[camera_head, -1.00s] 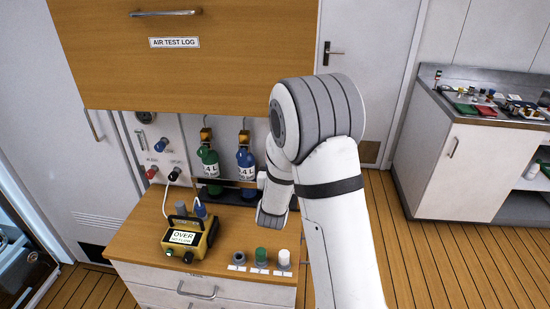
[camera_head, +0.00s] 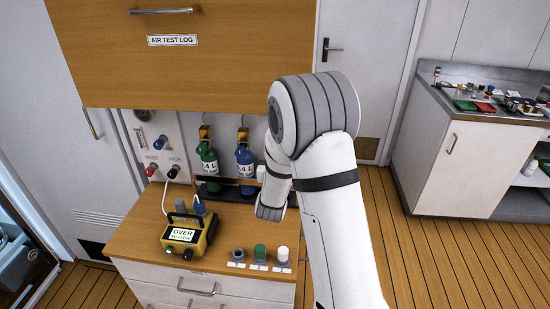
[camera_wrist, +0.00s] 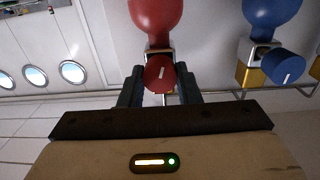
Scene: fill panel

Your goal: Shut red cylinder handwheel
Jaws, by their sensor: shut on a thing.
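In the wrist view the red cylinder (camera_wrist: 156,15) hangs at the top centre, with its round red handwheel (camera_wrist: 159,70) below it. A white mark on the handwheel's face is near upright, tilted slightly. My gripper (camera_wrist: 160,80) has one dark finger on each side of the handwheel and is shut on it. In the head view my arm (camera_head: 315,110) reaches toward the cylinder rack; it hides the red cylinder, its handwheel and my fingers.
The blue cylinder (camera_wrist: 272,12) and its blue handwheel (camera_wrist: 284,66) are close on the right in the wrist view. A yellow meter (camera_head: 189,236) and small capped pots (camera_head: 260,252) stand on the wooden counter.

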